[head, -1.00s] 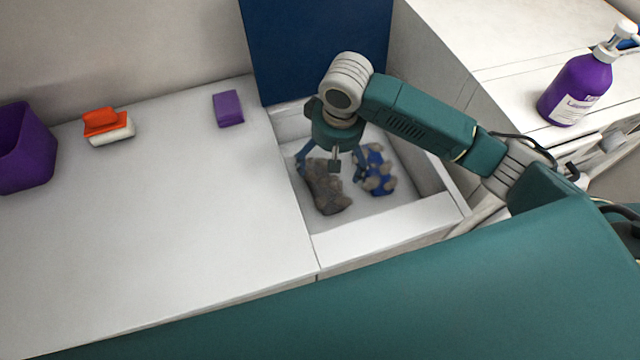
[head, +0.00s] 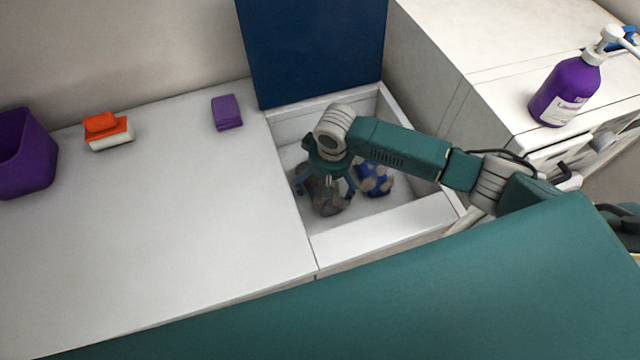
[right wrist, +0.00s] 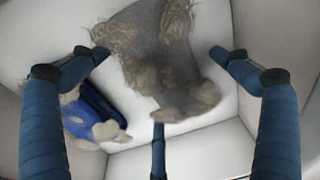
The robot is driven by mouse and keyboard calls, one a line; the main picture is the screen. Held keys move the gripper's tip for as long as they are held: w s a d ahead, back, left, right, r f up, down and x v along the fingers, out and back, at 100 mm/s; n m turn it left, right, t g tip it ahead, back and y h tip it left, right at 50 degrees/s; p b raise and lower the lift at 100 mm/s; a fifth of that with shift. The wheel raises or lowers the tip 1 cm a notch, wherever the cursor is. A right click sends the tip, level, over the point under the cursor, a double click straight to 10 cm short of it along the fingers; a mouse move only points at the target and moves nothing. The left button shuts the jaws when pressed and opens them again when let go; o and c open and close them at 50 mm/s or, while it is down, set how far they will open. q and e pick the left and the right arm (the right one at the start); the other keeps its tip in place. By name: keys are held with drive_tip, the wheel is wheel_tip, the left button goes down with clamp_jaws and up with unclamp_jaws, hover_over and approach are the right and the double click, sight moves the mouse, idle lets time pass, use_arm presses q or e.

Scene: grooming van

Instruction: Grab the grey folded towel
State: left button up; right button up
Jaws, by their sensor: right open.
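The grey folded towel (head: 330,200) lies in the white open bin, with brownish tufts or fur on it. In the right wrist view the grey towel (right wrist: 168,55) lies between and beyond the fingers. My right gripper (head: 325,190) is lowered into the bin, over the towel. Its blue fingers (right wrist: 155,85) are spread open around the towel with nothing between them held. A blue item with beige patches (head: 374,178) lies right of the towel; it also shows in the right wrist view (right wrist: 95,115). My left gripper is not in view.
The bin's white walls (head: 392,225) surround the gripper, and a dark blue panel (head: 310,45) stands behind it. On the white counter (head: 150,220) are a purple block (head: 227,112), an orange-and-white brush (head: 107,130) and a purple container (head: 25,155). A purple pump bottle (head: 567,92) stands at right.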

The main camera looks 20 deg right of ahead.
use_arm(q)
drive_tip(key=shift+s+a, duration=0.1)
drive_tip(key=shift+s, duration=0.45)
use_arm(e)
drive_tip(key=c, duration=1.3)
drive_tip(key=shift+o, duration=0.2)
